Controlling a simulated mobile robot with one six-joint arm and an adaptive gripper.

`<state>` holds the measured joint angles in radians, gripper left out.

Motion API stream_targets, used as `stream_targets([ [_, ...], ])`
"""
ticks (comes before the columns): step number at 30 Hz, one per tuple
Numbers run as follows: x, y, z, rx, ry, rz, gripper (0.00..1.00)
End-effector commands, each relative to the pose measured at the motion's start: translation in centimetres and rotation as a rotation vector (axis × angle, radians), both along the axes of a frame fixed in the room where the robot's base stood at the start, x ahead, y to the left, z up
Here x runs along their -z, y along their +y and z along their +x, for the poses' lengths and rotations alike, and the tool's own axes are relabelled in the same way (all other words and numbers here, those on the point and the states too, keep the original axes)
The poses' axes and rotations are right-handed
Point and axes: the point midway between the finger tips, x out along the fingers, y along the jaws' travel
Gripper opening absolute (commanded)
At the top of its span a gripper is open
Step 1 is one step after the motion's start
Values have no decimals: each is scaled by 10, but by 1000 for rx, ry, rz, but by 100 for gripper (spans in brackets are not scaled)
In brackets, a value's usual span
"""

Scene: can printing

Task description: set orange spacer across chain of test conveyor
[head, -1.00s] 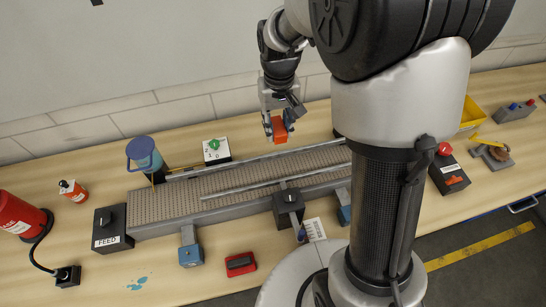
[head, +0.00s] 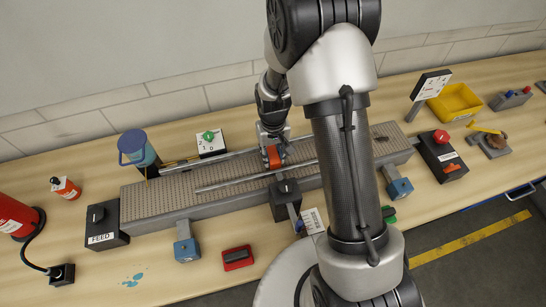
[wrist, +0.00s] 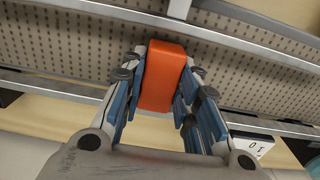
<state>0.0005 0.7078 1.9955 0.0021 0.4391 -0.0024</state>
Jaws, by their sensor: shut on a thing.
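The orange spacer (head: 273,156) is held between the fingers of my gripper (head: 272,150), over the grey chain of the test conveyor (head: 170,200). In the wrist view the orange spacer (wrist: 163,76) sits between the blue finger pads of my gripper (wrist: 158,85), its long side pointing across the conveyor. The perforated chain (wrist: 75,48) shows behind it, between metal rails. I cannot tell whether the spacer touches the chain. My arm hides part of the conveyor in the head view.
A metal guide rail (head: 235,182) runs along the conveyor's middle. A blue cup (head: 137,150) and a numbered dial box (head: 211,143) stand behind it. The black feed box (head: 104,224) is at the left end, and a black box with a red button (head: 440,158) at the right.

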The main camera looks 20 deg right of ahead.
Motion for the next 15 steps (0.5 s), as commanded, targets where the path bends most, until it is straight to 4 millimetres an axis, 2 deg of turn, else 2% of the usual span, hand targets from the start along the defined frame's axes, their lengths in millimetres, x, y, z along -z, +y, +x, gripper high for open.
stream_targets([
  [1, 10, 0, -1, 0, 3, 0, 4],
  [3, 16, 0, 0, 0, 1, 0, 4],
  [14, 20, 0, 0, 0, -1, 0, 4],
  [15, 20, 0, 0, 0, -1, 0, 30],
])
